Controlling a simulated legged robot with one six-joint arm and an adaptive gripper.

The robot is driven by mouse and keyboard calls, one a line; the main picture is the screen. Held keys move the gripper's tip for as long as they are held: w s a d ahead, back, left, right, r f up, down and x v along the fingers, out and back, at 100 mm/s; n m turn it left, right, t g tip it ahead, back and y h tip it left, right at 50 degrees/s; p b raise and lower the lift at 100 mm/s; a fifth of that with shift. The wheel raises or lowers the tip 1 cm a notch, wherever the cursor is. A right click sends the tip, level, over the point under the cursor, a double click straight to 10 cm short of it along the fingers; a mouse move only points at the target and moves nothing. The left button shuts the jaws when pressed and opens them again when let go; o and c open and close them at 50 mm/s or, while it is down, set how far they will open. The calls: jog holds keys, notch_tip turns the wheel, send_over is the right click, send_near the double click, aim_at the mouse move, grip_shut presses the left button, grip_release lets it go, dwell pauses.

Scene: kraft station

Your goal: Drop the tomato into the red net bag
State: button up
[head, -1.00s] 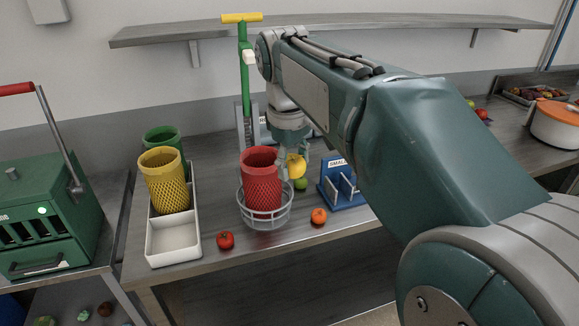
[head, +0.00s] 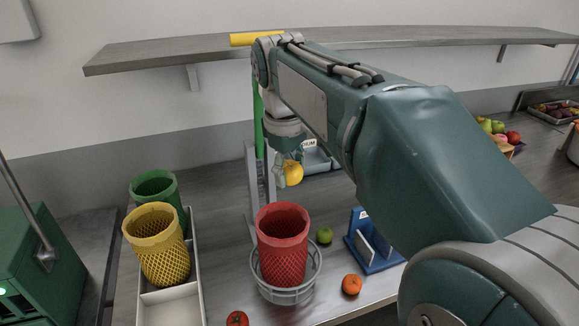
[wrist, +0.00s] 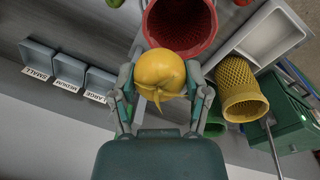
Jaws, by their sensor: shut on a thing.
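My gripper (head: 281,178) is shut on a yellow round fruit (head: 294,173). The fruit fills the space between the fingers in the wrist view (wrist: 160,76). The gripper holds it above the table, behind the red net bag in the head view. The red net bag (head: 283,252) stands upright and open in a grey wire basket (head: 285,293); its open mouth also shows just beyond the fruit in the wrist view (wrist: 181,22). A red tomato (head: 237,318) lies on the table at the front, left of the basket, apart from my gripper.
A yellow net bag (head: 160,255) and a green net bag (head: 157,187) stand in a white tray (head: 171,306) at left. A green fruit (head: 324,235), an orange fruit (head: 351,284) and a blue stand (head: 371,250) are right of the basket. A shelf (head: 180,57) runs behind.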

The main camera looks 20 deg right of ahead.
aim_at(287, 167)
jog(key=shift+f, duration=2.8)
jog(key=o, duration=1.1)
jog(key=r, duration=0.8)
jog(key=a+r, duration=0.1)
jog(key=r, duration=0.3)
jog(key=shift+s+a, duration=0.1)
jog(key=shift+s, duration=0.2)
jog(key=shift+f, duration=0.1)
jog(key=s+f+m+t+y, duration=0.1)
jog(key=s+f+m+t, duration=0.4)
jog(key=s+f, duration=1)
notch_tip(287, 167, down, 2)
jog(key=shift+s+f+m, duration=0.1)
jog(key=shift+s+m, duration=0.2)
jog(key=shift+m, duration=0.3)
